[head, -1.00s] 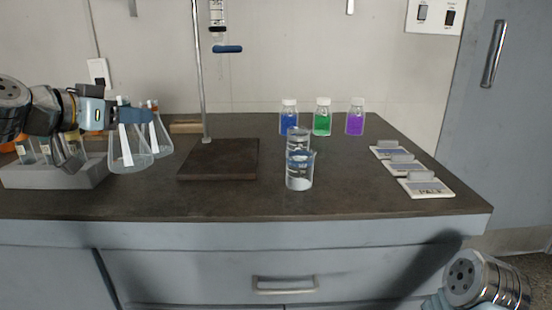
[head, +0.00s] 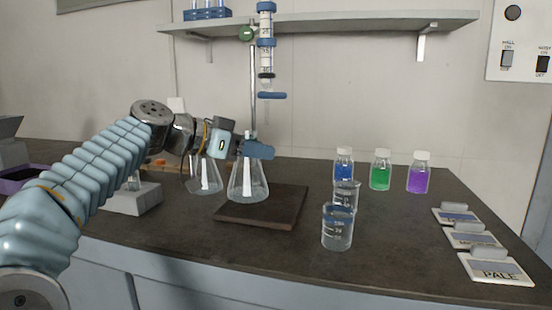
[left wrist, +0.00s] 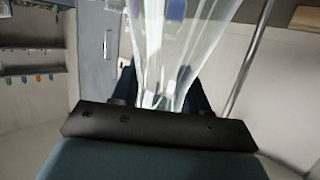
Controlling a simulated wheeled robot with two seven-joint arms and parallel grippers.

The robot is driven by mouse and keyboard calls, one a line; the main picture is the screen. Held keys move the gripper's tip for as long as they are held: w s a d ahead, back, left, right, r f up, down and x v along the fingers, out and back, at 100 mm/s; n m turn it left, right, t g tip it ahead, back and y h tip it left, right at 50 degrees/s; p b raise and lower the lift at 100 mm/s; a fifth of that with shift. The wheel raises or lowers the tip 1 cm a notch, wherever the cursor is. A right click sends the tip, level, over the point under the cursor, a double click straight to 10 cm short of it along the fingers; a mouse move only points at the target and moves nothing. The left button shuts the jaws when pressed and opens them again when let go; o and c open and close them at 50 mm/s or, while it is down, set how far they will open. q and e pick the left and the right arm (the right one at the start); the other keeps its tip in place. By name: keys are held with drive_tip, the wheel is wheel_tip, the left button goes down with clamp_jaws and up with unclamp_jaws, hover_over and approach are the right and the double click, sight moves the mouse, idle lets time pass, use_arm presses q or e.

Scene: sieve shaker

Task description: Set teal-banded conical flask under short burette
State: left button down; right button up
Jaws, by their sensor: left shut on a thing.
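My left gripper (head: 257,149) is shut on the neck of a clear conical flask (head: 248,184). The flask holds a little clear liquid and appears upright, over the left part of the dark stand base (head: 284,204). I cannot tell whether it touches the base. The fingers cover its neck, and I make out no teal band. Its glass (left wrist: 180,45) also shows between the fingers in the left wrist view. A burette (head: 266,42) with a blue stopcock (head: 272,95) hangs on the stand rod, its tip right of the flask. My right gripper is out of view.
Another conical flask (head: 205,176) stands behind and left of the held one. A pale rack (head: 134,201) is at left. Two beakers (head: 337,232) stand right of the base; blue, green and purple bottles (head: 381,172) are behind. Labelled cards (head: 495,268) lie at right.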

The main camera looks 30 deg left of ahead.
use_arm(q)
drive_tip(key=shift+w+d+f, duration=0.6)
drive_tip(key=shift+w+f, duration=0.3)
drive_tip(key=shift+w, duration=0.05)
drive_tip(key=shift+w+d+f, duration=0.55)
drive_tip(key=shift+w+f, duration=0.3)
drive_tip(key=shift+w, duration=0.1)
drive_tip(key=c, duration=0.5)
unclamp_jaws()
drive_tip(key=b+v, duration=0.1)
drive_tip(key=v, duration=1.1)
drive_tip(key=shift+r, duration=0.1)
drive_tip(key=shift+w, duration=0.1)
